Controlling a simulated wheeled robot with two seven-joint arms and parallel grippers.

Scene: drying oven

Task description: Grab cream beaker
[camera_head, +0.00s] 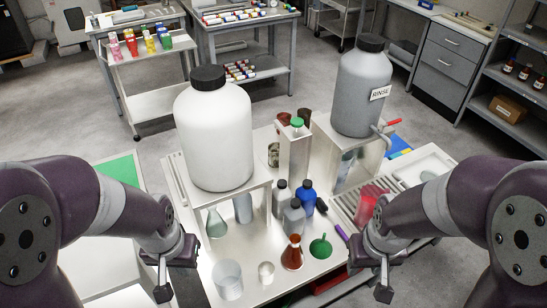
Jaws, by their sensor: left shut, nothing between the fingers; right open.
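A small pale, cream-looking beaker (266,273) stands upright near the front of the white bench, between my two grippers. A larger clear beaker (228,282) stands just to its left. The small one looks like the cream beaker, but its colour is hard to tell. My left gripper (163,290) is shut and empty, left of both beakers and apart from them. My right gripper (384,291) is open and empty at the bench's right side, well apart from the small beaker. Nothing hides the small beaker.
A red-brown flask (292,256) and green funnel (320,247) stand behind and right of the small beaker. A large white jug (215,135) sits on a raised stand behind.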

